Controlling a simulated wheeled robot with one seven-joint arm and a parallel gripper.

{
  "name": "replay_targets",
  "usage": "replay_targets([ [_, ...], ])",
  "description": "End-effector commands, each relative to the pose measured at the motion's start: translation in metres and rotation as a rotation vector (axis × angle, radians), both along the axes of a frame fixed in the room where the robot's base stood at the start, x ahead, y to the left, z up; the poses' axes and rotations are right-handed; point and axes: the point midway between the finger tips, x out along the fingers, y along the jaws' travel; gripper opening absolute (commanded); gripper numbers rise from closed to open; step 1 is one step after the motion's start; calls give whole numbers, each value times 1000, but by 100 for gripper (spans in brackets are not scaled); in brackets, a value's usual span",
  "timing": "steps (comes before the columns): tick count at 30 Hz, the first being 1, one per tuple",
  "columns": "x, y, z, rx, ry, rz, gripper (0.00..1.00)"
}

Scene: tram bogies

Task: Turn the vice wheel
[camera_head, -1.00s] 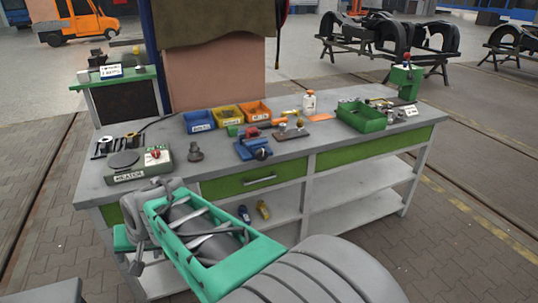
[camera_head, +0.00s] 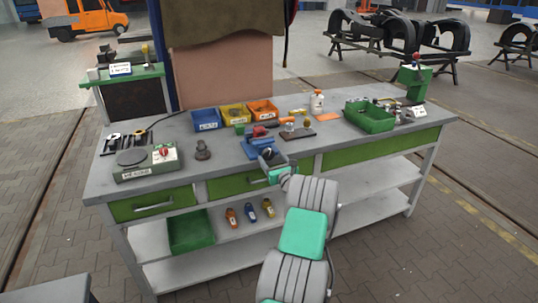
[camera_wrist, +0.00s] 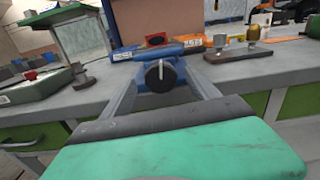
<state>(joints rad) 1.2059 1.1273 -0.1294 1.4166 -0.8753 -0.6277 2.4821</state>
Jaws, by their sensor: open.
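The blue vice (camera_head: 257,147) stands at the front edge of the bench, with a red part on top. In the wrist view its dark round wheel (camera_wrist: 160,76), with a pale line across the face, points toward me from the blue vice body (camera_wrist: 142,79). My gripper (camera_wrist: 162,88) is open, its two grey fingers on either side of the wheel as seen from the wrist. I cannot tell whether the fingers touch it. In the head view my gripper (camera_head: 273,160) is at the vice and hides most of the wheel.
The grey bench (camera_head: 225,170) holds a heater box (camera_head: 146,161) at left, blue, yellow and orange bins behind, a wooden block with knobs (camera_head: 298,134) right of the vice, and a green tray (camera_head: 369,118). Several small bottles stand on the shelf below. Floor in front is free.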

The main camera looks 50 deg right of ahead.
Motion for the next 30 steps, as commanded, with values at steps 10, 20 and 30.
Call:
replay_targets([
  [10, 28, -17, 0, 0, 2, -1, 70],
  [20, 28, -17, -1, 0, 4, 0, 54],
  [30, 28, -16, -1, 0, 4, 0, 26],
])
